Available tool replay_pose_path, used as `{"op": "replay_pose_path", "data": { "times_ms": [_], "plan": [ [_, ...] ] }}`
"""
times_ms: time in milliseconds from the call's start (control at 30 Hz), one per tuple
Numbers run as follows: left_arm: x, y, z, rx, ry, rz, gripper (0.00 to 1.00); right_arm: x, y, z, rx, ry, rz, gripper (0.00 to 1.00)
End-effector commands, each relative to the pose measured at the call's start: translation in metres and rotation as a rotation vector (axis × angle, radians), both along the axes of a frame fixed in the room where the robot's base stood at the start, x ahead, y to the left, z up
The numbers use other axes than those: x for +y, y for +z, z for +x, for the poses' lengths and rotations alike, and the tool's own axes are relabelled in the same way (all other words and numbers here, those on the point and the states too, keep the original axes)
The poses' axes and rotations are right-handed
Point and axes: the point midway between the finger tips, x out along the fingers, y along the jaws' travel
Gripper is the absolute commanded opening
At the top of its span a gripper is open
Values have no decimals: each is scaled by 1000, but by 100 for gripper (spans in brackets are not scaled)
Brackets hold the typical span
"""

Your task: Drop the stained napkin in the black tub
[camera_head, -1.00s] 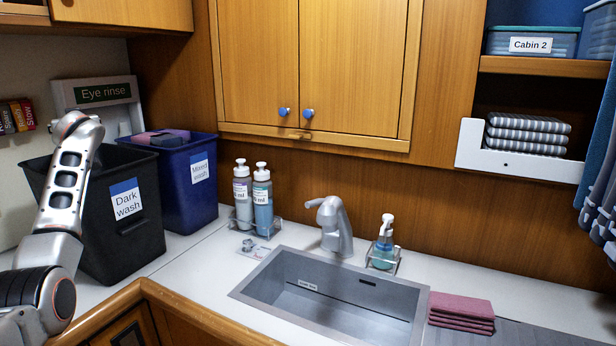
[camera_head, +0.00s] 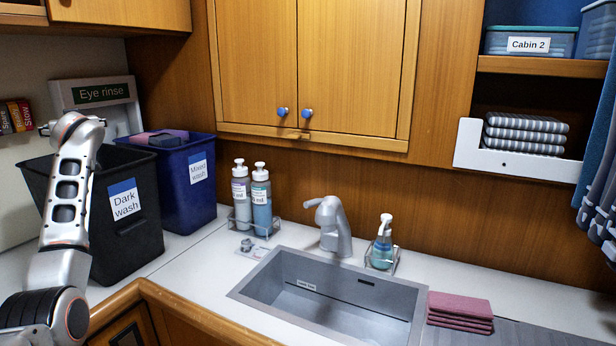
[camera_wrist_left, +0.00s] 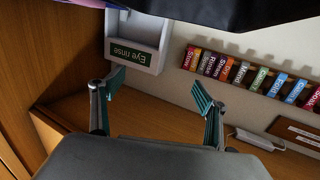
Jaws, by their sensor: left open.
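The black tub (camera_head: 125,235), labelled "Dark wash", stands upright on the counter at the left in the head view. My left arm passes in front of its left side, and its inside is hidden. A dark edge, apparently this tub (camera_wrist_left: 225,12), crosses the top of the left wrist view. My left gripper (camera_wrist_left: 160,100) is open, with nothing between its two fingers; in the head view its fingers are mostly hidden by my wrist. I cannot make out a stained napkin in either view. My right gripper is in neither view.
A blue "Mixed wash" tub (camera_head: 180,205) with cloth inside stands close behind the black tub. An "Eye rinse" box (camera_head: 98,95) is on the wall. Bottles (camera_head: 261,205), a sink (camera_head: 335,300) and folded pink cloths (camera_head: 459,310) lie to the right.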

Motion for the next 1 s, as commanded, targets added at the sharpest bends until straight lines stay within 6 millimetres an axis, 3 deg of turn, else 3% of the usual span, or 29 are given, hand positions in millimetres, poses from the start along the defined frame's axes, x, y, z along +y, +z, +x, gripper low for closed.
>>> {"op": "replay_pose_path", "data": {
  "times_ms": [500, 1000],
  "plan": [
    [-54, 4, -52, -2, -2, -1, 74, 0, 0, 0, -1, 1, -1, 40],
    [-60, 4, -60, -1, 0, -1, 74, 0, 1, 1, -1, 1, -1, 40]
  ]
}}
